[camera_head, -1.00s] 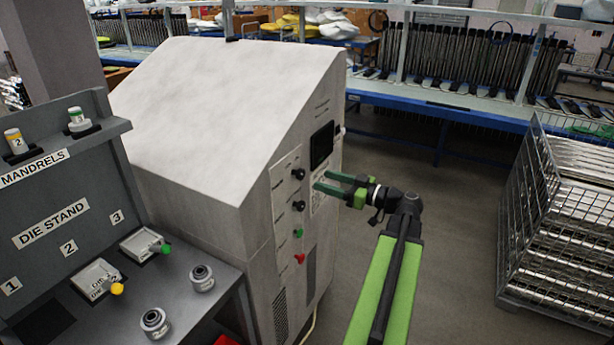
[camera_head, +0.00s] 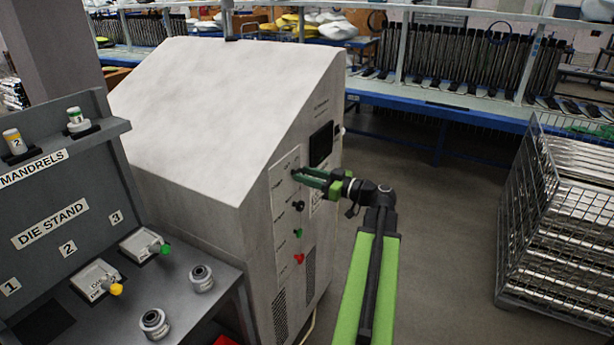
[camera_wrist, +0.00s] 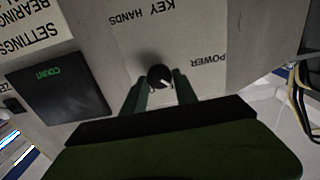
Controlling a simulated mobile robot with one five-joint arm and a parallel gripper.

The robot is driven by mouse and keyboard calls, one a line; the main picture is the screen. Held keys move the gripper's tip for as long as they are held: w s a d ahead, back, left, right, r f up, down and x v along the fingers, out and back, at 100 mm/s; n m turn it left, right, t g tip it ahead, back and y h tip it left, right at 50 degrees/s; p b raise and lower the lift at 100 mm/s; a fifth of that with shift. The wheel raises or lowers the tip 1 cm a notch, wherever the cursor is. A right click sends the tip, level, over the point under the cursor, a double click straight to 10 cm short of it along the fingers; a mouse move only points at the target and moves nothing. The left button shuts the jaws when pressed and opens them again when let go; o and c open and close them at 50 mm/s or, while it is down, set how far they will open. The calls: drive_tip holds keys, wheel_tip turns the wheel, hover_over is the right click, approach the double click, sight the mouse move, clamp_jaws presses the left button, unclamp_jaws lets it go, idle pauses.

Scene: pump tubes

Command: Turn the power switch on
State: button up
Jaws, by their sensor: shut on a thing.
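The machine's control panel (camera_head: 285,235) has a column of controls on its front. The black power knob (camera_wrist: 159,75), with a white pointer mark, sits at the top of this column. In the wrist view, upside down, the POWER label (camera_wrist: 208,60) is to the right of the knob and KEY HANDS is above it. My gripper (camera_head: 298,175) reaches the panel from the right. In the wrist view its two green fingers (camera_wrist: 160,83) are on either side of the knob and shut on it. In the head view the fingers hide most of the knob.
Below are another black knob (camera_head: 298,206), a green button (camera_head: 298,232) and a red one (camera_head: 299,258). A dark display (camera_head: 321,144) is above my gripper. The die stand (camera_head: 60,215) is at left, a wire cage (camera_head: 560,215) at right. Floor between is free.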

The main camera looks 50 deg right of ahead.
clamp_jaws()
drive_tip(key=shift+m, duration=0.3)
drive_tip(key=shift+d+f+m, duration=0.1)
drive_tip(key=shift+m, duration=4.25)
drive_tip(key=shift+d+f+m, duration=0.1)
drive_tip(key=shift+m, duration=4.25)
